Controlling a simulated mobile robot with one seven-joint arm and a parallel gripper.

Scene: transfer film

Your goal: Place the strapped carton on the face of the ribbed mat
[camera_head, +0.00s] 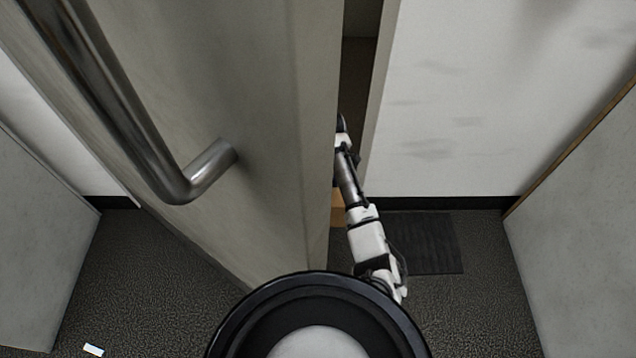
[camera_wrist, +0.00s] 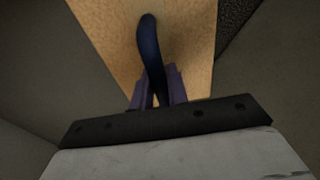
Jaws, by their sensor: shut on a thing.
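The strapped carton fills the middle of the wrist view as a tan cardboard face (camera_wrist: 190,45) with a dark blue strap (camera_wrist: 149,38) on it. My gripper (camera_wrist: 157,85) is shut on this strap, with the fingers close on either side of it. In the head view only a small orange-tan sliver of the carton (camera_head: 337,210) shows, between the door edge and my arm. My gripper is hidden in that view. The ribbed mat (camera_head: 440,243) is dark and lies on the floor right of my arm, against the back wall. The part of it I see is bare.
A large grey-beige door or panel (camera_head: 265,150) with a metal bar handle (camera_head: 110,90) stands close on the left of my arm. A grey panel (camera_head: 585,220) stands at the right. Carpet (camera_head: 480,310) is open in front of the mat. A small white item (camera_head: 93,350) lies bottom left.

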